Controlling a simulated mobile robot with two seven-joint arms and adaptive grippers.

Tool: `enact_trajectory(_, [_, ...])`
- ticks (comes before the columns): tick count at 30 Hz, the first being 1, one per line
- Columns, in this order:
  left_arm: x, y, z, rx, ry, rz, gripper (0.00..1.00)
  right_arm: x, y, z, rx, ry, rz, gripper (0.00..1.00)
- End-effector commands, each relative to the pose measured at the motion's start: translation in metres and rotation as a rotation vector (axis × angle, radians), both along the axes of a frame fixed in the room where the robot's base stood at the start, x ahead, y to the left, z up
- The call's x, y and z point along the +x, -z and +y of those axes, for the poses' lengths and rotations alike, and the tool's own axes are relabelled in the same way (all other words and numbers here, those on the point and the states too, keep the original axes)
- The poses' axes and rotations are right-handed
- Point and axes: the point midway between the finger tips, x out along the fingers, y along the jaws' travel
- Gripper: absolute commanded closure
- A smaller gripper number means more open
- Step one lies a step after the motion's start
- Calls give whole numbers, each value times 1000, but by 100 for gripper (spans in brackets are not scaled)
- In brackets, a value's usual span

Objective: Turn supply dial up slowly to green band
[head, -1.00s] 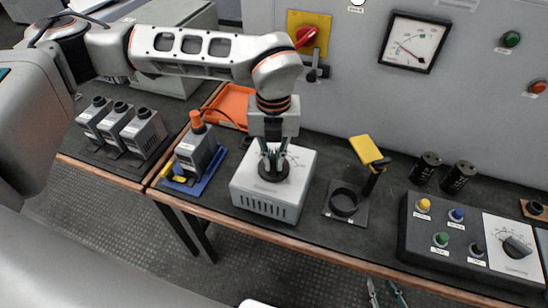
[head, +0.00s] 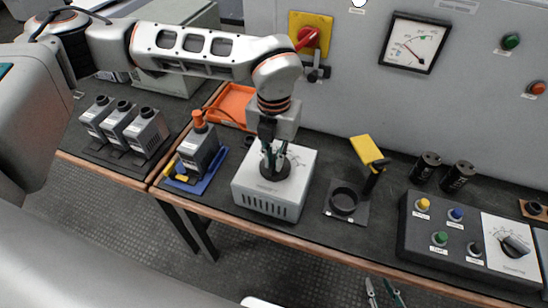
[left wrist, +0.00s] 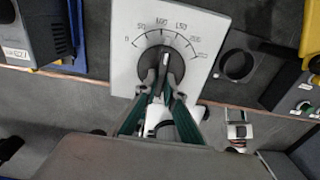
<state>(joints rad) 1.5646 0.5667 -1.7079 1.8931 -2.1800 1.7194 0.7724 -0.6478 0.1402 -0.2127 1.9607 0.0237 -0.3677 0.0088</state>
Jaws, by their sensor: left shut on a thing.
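The supply dial (left wrist: 151,65) is a dark round knob on the sloped top of a white box (head: 262,204). My left gripper (head: 274,166) is shut on the knob from above, its green-padded fingers on either side in the left wrist view (left wrist: 160,88). Scale numbers arc around the knob; fingers partly hide it. The wall meter (head: 414,43) has a white face with a short green band near the top. Fingertips of my right gripper (head: 382,291) show apart and empty at the bottom edge.
A red-and-yellow switch (head: 308,36) is on the wall panel. A blue tray with a grey capacitor (head: 198,150) stands left of the box. A black ring holder (head: 344,203) and a control box (head: 409,236) with buttons stand right.

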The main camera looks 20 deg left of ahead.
Motion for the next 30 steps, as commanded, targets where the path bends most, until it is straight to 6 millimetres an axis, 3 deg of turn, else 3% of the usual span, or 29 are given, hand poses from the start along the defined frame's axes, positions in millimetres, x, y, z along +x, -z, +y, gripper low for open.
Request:
enact_trajectory(2, [0,0,0,0,0,1,100,0,0,0,0,0,0,74])
enact_trajectory(3, [0,0,0,0,0,1,83,0,0,0,0,0,0,74])
enact_trajectory(4, [0,0,0,0,-1,1,76,0,0,0,0,0,0,74])
enact_trajectory(5, [0,0,0,0,-1,1,74,0,0,0,0,0,0,74])
enact_trajectory(17, [0,-5,0,0,-1,-2,74,0,-1,-1,-2,1,-1,74])
enact_trajectory(23, [1,-34,0,-1,0,-5,74,0,-1,-1,-1,0,-1,74])
enact_trajectory(30, [1,-83,0,0,-1,-3,74,1,-1,0,0,1,-2,74])
